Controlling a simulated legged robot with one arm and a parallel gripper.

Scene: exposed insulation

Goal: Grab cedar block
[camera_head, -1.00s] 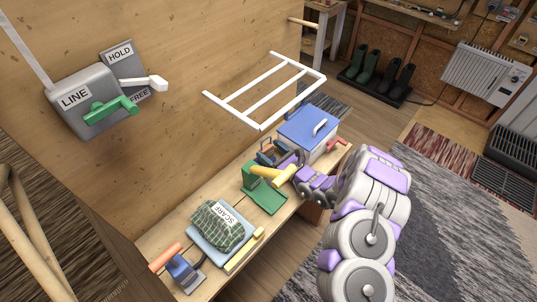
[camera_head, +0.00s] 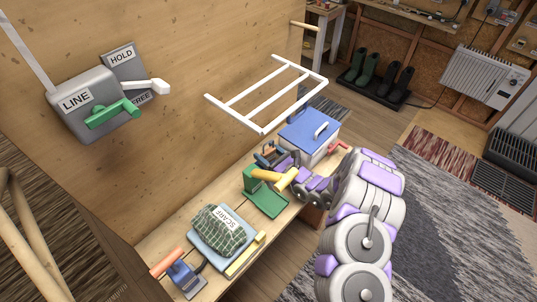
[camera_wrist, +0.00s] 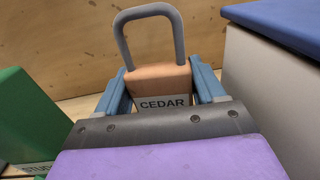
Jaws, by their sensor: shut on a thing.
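The cedar block (camera_wrist: 158,86) is a light orange-brown block with a grey loop handle on top and a label reading CEDAR. It sits between two blue side pieces, upright in the wrist view. In the head view, the block (camera_head: 269,155) is small and partly hidden by my arm at the back of the bench. My gripper (camera_wrist: 155,125) shows as a dark bolted edge with a purple cover, right in front of the block's lower face. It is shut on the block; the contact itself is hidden. In the head view, my gripper (camera_head: 292,164) is at the block's near right side.
A white box with a blue lid (camera_head: 310,132) stands close right of the block. A green stand (camera_head: 266,199) with yellow pieces is close left. A white rack (camera_head: 268,95) hangs above.

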